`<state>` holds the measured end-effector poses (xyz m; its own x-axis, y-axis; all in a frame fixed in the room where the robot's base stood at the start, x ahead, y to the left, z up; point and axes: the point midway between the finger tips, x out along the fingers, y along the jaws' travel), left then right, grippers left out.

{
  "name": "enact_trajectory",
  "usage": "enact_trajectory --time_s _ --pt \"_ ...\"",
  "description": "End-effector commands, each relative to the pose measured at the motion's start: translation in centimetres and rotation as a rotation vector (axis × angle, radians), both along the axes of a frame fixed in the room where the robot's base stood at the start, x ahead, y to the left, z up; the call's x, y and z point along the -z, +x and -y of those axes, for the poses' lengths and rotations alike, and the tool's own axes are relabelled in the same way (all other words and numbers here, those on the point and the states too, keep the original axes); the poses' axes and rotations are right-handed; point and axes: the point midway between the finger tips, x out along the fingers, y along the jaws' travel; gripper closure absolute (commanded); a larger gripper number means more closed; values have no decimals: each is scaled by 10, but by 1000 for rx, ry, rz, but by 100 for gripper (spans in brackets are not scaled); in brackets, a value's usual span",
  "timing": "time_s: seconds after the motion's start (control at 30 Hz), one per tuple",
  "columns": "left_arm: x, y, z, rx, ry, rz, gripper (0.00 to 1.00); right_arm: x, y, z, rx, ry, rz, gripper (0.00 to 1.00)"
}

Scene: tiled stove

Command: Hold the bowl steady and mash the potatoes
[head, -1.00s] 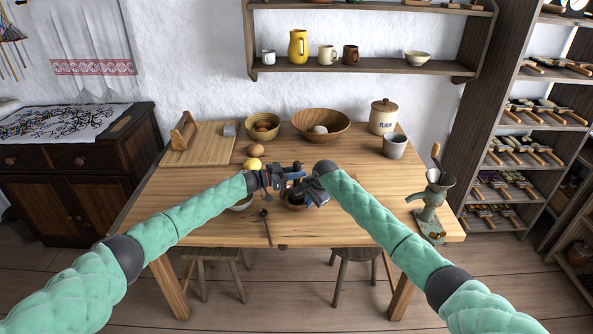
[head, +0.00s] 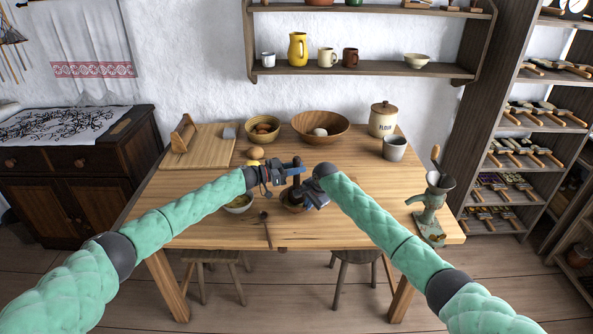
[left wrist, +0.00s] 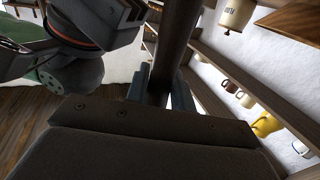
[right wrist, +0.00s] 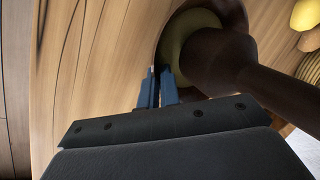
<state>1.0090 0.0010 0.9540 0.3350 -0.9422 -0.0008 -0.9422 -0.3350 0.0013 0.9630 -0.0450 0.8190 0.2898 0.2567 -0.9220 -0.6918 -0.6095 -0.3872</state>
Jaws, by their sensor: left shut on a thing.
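A small dark bowl (head: 291,203) stands near the front middle of the table, partly hidden by my arms. My left gripper (head: 297,169) is shut on the upright dark wooden masher (head: 296,190) above the bowl; its handle also shows in the left wrist view (left wrist: 178,40). In the right wrist view, the masher's thick brown lower part (right wrist: 215,60) overlaps the bowl's pale yellow contents (right wrist: 183,32). My right gripper (right wrist: 158,88) has its blue fingers close together at the bowl's rim. I cannot tell whether they pinch it.
A pale bowl (head: 240,205) and a dark spoon (head: 266,228) lie left of the mashing bowl. Behind are a cutting board (head: 200,150), a basket (head: 262,127), a large wooden bowl (head: 320,126), a flour jar (head: 383,118) and a grey cup (head: 395,148). A grinder (head: 430,205) stands right.

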Motion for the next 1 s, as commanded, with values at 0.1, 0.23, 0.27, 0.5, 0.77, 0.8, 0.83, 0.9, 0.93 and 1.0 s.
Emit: enact_trajectory --time_s 0.1,0.23,0.27,0.5,0.77,0.8,0.83,0.9,0.93,1.0 --pt "-12 0 -1 0 0 3 99 0 0 0 0 0 0 100" --pt "-23 1 0 0 0 2 99 0 0 0 0 0 0 100" --pt "-25 1 0 1 -1 3 99 0 0 0 0 0 0 100" --pt "-43 0 0 0 0 2 99 0 0 0 0 0 0 100" --pt "-61 0 0 1 0 2 99 0 0 0 0 0 0 100" --pt "-62 0 0 1 0 2 99 0 0 0 0 0 0 100" --pt "-63 0 0 1 -1 1 99 0 0 0 0 0 0 100" --pt "-63 0 0 0 -1 1 99 0 0 0 0 0 0 100" --pt "-63 0 0 0 -1 1 99 0 0 0 0 0 0 100" --pt "-63 0 0 0 -1 1 99 0 0 0 0 0 0 100"
